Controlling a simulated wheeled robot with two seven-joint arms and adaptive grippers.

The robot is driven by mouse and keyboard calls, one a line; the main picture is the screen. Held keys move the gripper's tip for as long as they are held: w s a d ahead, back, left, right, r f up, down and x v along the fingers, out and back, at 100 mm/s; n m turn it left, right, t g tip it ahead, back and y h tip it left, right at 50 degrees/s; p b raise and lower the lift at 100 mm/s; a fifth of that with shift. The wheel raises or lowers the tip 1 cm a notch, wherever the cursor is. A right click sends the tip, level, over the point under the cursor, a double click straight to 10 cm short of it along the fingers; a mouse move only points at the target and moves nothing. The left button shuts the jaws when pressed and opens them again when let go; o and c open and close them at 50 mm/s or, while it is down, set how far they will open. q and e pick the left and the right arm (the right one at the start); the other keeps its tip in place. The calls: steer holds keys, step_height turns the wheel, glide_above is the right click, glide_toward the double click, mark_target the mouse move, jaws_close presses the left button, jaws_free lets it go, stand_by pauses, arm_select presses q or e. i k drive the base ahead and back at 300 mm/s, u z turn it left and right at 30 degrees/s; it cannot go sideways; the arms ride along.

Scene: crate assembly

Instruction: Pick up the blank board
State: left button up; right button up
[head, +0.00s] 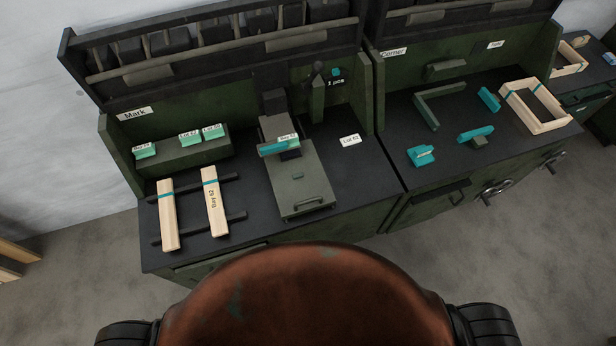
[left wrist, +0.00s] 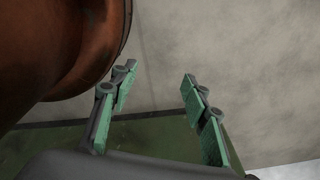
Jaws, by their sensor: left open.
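The blank board (head: 168,222) is pale wood with a teal band near its far end and no visible lettering. It lies across two dark rails at the left of the bench in the head view. A second pale board (head: 213,222) with a teal band and dark printed lettering lies to its right, apart from it. My left gripper (left wrist: 158,96) shows only in the left wrist view. Its green-padded fingers are spread with nothing between them, against bare floor. Neither gripper shows in the head view, and the blank board is not in the left wrist view.
Green labelled blocks (head: 189,140) sit on a ledge behind the boards. A stamping press (head: 303,184) stands right of them. Further right are a wooden frame (head: 541,126), teal clamps (head: 421,156) and an L-shaped bracket (head: 427,113).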

mark_target(167, 214)
steer(key=u, duration=1.55)
